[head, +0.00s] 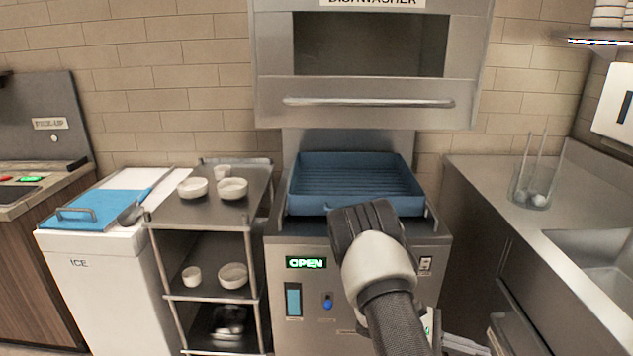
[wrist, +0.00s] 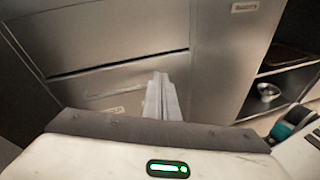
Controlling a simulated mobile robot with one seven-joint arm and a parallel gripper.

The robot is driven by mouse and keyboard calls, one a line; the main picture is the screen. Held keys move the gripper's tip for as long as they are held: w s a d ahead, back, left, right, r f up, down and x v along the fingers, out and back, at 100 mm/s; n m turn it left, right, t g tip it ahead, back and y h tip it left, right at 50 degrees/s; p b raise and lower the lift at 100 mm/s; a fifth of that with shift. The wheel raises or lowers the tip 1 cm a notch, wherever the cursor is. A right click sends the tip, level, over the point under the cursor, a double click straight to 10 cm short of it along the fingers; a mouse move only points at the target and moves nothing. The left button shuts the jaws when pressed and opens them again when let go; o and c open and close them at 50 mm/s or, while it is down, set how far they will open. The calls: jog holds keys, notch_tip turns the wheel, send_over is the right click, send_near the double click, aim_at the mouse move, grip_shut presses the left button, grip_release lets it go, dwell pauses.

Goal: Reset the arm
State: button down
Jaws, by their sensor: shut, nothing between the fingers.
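My gripper (wrist: 163,98) shows in the wrist view with its fingers together and nothing between them. It points toward steel cabinet fronts (wrist: 120,80). In the head view my bent arm rises in front of the dishwasher (head: 350,285) and hides part of its front. Only a small part of the hand shows low behind the arm, near the bottom edge. The dishwasher hood is up, its display reads OPEN, and a blue rack (head: 350,205) sits in it. The rack looks empty.
Left of the dishwasher, a steel shelf cart (head: 250,190) holds several white bowls, beside an ice bin (head: 100,270). At right, a counter (head: 490,180) carries a clear container (head: 530,185) and a sink (head: 600,255). The wrist view shows a metal bowl (wrist: 268,92) on an open shelf.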

jog(key=s+a+r+m+t+y, duration=0.4)
jog(key=s+a+r+y, duration=0.1)
jog(key=a+r, duration=0.45)
jog(key=s+a+r+m+t+y, duration=0.3)
jog(key=s+a+r+m+y, duration=0.15)
jog(key=a+r, duration=0.5)
jog(key=s+a+r+m+t+y, duration=0.3)
jog(key=s+a+r+t+y, duration=0.15)
jog(key=a+r, duration=0.55)
notch_tip(320, 180, up, 21)
jog(key=d+g+p, duration=0.1)
jog(key=p, duration=1.9)
jog(key=shift+d+r+y+p, duration=0.15)
jog(key=shift+d+y+p, duration=0.15)
jog(key=shift+p, duration=0.05)
